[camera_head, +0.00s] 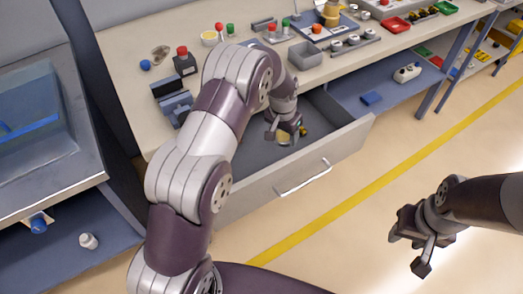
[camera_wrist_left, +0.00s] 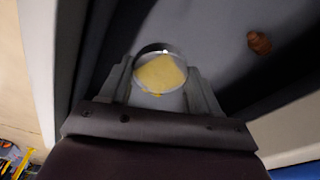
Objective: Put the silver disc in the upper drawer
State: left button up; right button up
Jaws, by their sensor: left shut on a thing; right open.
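The upper drawer (camera_head: 345,146) is pulled out from under the workbench, with its handle facing the aisle. My left gripper (camera_head: 285,132) reaches down into the drawer opening. In the left wrist view, my left gripper (camera_wrist_left: 158,88) is shut on the silver disc (camera_wrist_left: 156,50), a round piece with a metal rim and a yellowish face. It is between the two fingers, over the grey drawer floor (camera_wrist_left: 215,45). I cannot tell whether the disc touches the floor. My right gripper (camera_head: 422,243) is open and empty, out over the aisle floor, away from the bench.
A small brown object (camera_wrist_left: 259,43) lies in the drawer. The workbench top (camera_head: 130,70) holds buttons, a grey bin (camera_head: 305,54) and red trays (camera_head: 396,25). A blue shelf (camera_head: 345,97) is right of the drawer. The aisle beyond the yellow floor line (camera_head: 340,207) is free.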

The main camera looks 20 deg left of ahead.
aim_at(281, 141)
pick_arm(q)
jog(key=f, duration=0.8)
jog(key=shift+s+f, duration=0.25)
jog(key=shift+s, duration=0.05)
jog(key=shift+f, duration=0.1)
jog(key=o, duration=0.9)
jog(key=shift+f, duration=0.1)
jog(key=shift+c, duration=0.2)
jog(key=r, duration=0.3)
jog(key=s+r, duration=0.1)
jog(key=r, duration=0.7)
jog(key=shift+s+a+r+p, duration=0.15)
jog(key=shift+s+r+p, duration=0.1)
jog(key=shift+s+p, duration=0.1)
jog(key=s+a+r+n, duration=0.1)
jog(key=s+r, duration=0.3)
jog(key=s, duration=0.8)
jog(key=s+a+r+n, duration=0.1)
jog(key=s+r, duration=0.3)
jog(key=s, duration=0.8)
jog(key=shift+a+r+n, duration=0.15)
jog(key=shift+a+n, duration=0.05)
jog(key=shift+n, duration=0.2)
